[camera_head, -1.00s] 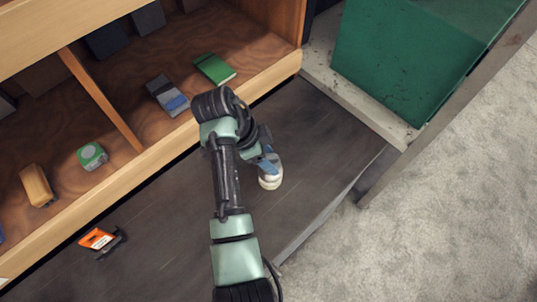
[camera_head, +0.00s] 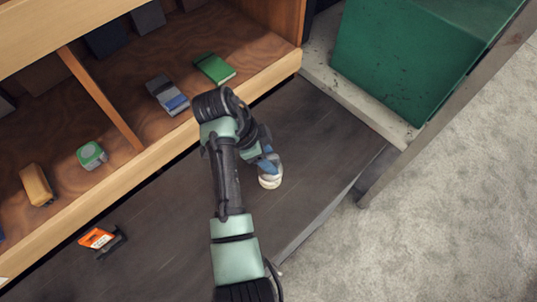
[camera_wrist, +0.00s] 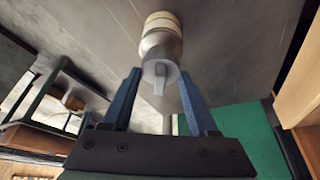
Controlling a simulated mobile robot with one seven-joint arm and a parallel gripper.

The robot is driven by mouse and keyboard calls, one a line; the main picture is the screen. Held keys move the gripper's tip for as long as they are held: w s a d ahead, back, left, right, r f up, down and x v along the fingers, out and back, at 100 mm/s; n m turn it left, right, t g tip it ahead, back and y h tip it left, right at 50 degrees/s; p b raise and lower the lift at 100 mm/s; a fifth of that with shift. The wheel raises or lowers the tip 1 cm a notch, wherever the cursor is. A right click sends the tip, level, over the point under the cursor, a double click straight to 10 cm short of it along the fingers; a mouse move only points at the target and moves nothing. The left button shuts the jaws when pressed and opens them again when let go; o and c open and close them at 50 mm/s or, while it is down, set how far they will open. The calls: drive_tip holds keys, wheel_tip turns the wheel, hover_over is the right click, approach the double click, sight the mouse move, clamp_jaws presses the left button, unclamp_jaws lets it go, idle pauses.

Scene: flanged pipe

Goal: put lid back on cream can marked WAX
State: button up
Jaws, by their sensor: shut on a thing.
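The cream can (camera_head: 269,182) stands on the dark bench top, just below my gripper (camera_head: 268,162). In the wrist view the cream can (camera_wrist: 161,20) is at the top centre, past the fingertips. A grey metal lid (camera_wrist: 160,70) with a tab-like grip lies between the blue fingers of my gripper (camera_wrist: 160,74), which is shut on it. The lid is lined up with the can. I cannot tell if it rests on the can or is just above it. The WAX marking is not readable.
An orange-and-black item (camera_head: 100,239) lies on the bench at left. The wooden shelf (camera_head: 150,155) behind holds a green-and-white box (camera_head: 91,155), a grey-blue box (camera_head: 167,95) and a green box (camera_head: 214,68). A large green bin (camera_head: 400,60) stands at right. The bench right of the can is clear.

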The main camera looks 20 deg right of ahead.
idle(0.4)
drive_tip(key=o, duration=1.5)
drive_tip(key=shift+r, duration=0.1)
drive_tip(key=shift+r+p, duration=3.1)
drive_tip(key=shift+r, duration=0.35)
clamp_jaws()
